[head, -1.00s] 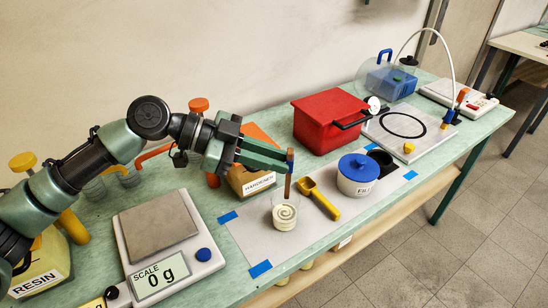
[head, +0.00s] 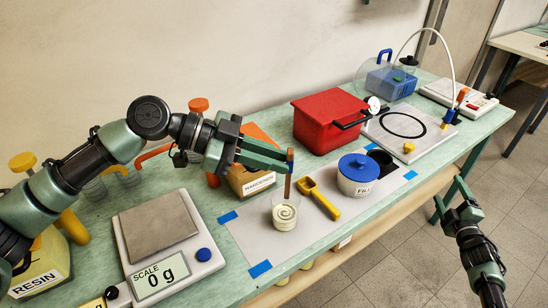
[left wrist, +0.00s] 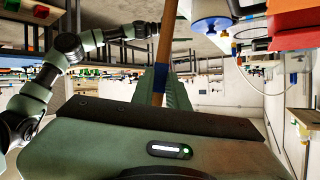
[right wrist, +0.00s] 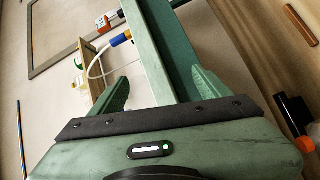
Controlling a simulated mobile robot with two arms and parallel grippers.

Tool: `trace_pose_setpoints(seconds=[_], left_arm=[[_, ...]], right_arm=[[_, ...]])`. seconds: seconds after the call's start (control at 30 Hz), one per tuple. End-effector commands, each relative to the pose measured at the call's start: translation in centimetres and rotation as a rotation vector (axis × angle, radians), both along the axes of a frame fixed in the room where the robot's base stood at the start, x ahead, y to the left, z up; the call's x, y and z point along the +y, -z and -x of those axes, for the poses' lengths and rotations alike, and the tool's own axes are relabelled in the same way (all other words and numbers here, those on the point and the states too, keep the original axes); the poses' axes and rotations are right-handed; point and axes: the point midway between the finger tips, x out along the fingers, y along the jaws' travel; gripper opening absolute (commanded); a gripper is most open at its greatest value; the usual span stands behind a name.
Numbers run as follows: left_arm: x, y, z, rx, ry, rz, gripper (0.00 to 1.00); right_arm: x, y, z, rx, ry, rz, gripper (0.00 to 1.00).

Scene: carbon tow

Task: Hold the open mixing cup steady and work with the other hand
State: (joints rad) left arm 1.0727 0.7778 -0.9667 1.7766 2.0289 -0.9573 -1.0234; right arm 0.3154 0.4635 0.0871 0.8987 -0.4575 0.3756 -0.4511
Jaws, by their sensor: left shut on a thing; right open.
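The open mixing cup (head: 285,222) is clear, holds a pale swirled mix, and stands on the grey mat (head: 246,233). My left gripper (head: 289,160) is shut on a brown stirring stick (head: 287,190) above the cup. The stick is near upright, and its lower end reaches down into the cup. The stick and its blue band also show between the fingers in the left wrist view (left wrist: 165,50). My right gripper (head: 449,196) is open and empty, to the right of the table's front edge, away from the cup. No gripper holds the cup.
A yellow scoop (head: 320,199) lies just right of the cup. The scale (head: 203,256) reads 0 g at left. A red box (head: 325,125) stands behind.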

Motion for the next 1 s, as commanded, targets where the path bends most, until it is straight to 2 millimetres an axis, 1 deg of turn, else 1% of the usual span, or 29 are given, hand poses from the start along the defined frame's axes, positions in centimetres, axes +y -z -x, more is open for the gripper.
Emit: trace_pose_setpoints(seconds=[0.03,0.17,0.2,0.27,0.3,0.37,0.4,0.47,0.5,0.53,0.57,0.6,0.63,0.67,0.7,0.77,0.8,0.87,0.9,0.97,1.0], left_arm=[[0.0,0.0,0.0,0.000,0.000,0.000,0.00],[0.0,0.0,0.0,0.000,0.000,0.000,0.00],[0.0,0.0,0.0,0.000,0.000,0.000,0.00],[0.0,0.0,0.0,0.000,0.000,0.000,0.00],[0.0,0.0,0.0,0.000,0.000,0.000,0.00],[0.0,0.0,0.0,0.000,0.000,0.000,0.00],[0.0,0.0,0.0,0.000,0.000,0.000,0.00],[0.0,0.0,0.0,0.000,0.000,0.000,0.00],[0.0,0.0,0.0,0.000,0.000,0.000,0.00],[0.0,0.0,0.0,0.000,0.000,0.000,0.00],[0.0,0.0,0.0,0.000,0.000,0.000,0.00],[0.0,0.0,0.0,0.000,0.000,0.000,0.00],[0.0,0.0,0.0,0.000,0.000,0.000,0.00],[0.0,0.0,0.0,0.000,0.000,0.000,0.00],[0.0,0.0,0.0,0.000,0.000,0.000,0.00],[0.0,0.0,0.0,0.000,0.000,0.000,0.00],[0.0,0.0,0.0,0.000,0.000,0.000,0.00],[0.0,0.0,0.0,0.000,0.000,0.000,0.00],[0.0,0.0,0.0,0.000,0.000,0.000,0.00],[0.0,0.0,0.0,0.000,0.000,0.000,0.00],[0.0,0.0,0.0,0.000,0.000,0.000,0.00]], right_arm=[[-0.6,-2.8,-0.8,-0.044,-0.010,0.043,0.77],[-1.6,-9.1,-2.2,-0.146,-0.035,0.155,0.77],[-1.7,-11.0,-2.5,-0.177,-0.044,0.193,0.77],[-1.9,-14.0,-2.9,-0.225,-0.057,0.251,0.77],[-2.0,-16.0,-3.1,-0.256,-0.064,0.292,0.77],[-2.0,-19.0,-3.3,-0.304,-0.078,0.357,0.77],[-1.9,-21.0,-3.4,-0.338,-0.089,0.405,0.77],[-1.4,-24.0,-3.4,-0.388,-0.108,0.481,0.77],[-1.0,-25.9,-3.3,-0.420,-0.123,0.534,0.77],[-0.5,-27.4,-3.2,-0.446,-0.136,0.581,0.77],[0.0,-28.7,-3.1,-0.471,-0.152,0.626,0.77],[1.0,-30.4,-2.9,-0.506,-0.174,0.694,0.77],[2.0,-31.6,-2.8,-0.532,-0.199,0.749,0.77],[3.2,-32.5,-2.6,-0.556,-0.225,0.807,0.77],[5.0,-33.4,-2.4,-0.587,-0.266,0.883,0.77],[7.9,-34.1,-2.0,-0.629,-0.334,0.994,0.77],[10.0,-34.0,-1.8,-0.652,-0.383,1.061,0.77],[13.0,-33.4,-1.4,-0.682,-0.459,1.150,0.77],[14.9,-32.8,-1.1,-0.700,-0.509,1.203,0.77],[17.7,-31.7,-0.5,-0.728,-0.585,1.276,0.77],[19.4,-30.8,-0.1,-0.745,-0.636,1.318,0.77]])
